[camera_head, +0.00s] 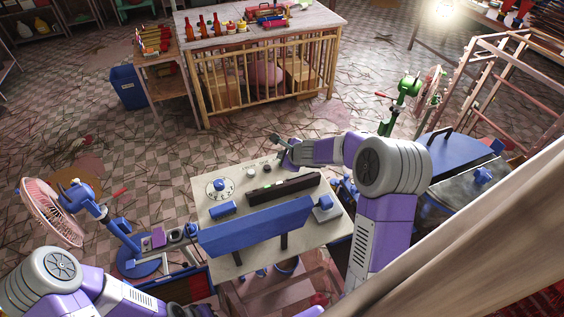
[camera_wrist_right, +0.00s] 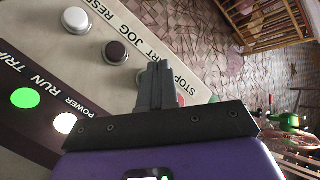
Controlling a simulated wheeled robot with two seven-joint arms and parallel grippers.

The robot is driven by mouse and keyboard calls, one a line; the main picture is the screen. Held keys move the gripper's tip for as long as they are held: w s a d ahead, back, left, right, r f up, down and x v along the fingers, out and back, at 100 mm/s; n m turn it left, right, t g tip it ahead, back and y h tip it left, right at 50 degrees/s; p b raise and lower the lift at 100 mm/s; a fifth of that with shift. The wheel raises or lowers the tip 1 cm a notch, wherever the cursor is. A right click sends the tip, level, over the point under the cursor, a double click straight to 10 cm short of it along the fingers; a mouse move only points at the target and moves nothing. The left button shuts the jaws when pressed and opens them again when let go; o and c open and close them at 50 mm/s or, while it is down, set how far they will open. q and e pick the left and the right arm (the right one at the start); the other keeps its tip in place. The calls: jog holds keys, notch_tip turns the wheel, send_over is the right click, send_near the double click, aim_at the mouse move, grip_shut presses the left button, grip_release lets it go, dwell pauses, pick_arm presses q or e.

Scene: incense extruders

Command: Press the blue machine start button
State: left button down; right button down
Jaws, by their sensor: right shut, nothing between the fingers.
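The machine has a cream control panel (camera_head: 232,262) with a row of buttons at its far edge. My right gripper (camera_head: 286,152) is over that edge, shut and empty; its fingertips (camera_wrist_right: 155,85) show in the right wrist view. They cover most of the button under the START label, so its colour and whether they touch it cannot be told. Beside it are a dark brown JOG button (camera_wrist_right: 116,51) and a white RESET button (camera_wrist_right: 75,20). A bit of red (camera_wrist_right: 182,100) shows by the STOP label. The left arm is at lower left; its gripper cannot be made out.
A green lamp (camera_wrist_right: 25,97) glows by RUN and a white one (camera_wrist_right: 65,123) by POWER. A long blue housing (camera_head: 255,227) spans the panel. A pink fan (camera_head: 50,212) stands left. A slatted table (camera_head: 265,80) is behind, with littered floor between.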

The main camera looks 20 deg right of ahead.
jog(key=shift+r+p, duration=2.4)
jog(key=shift+r, duration=0.2)
jog(key=shift+f, duration=0.1)
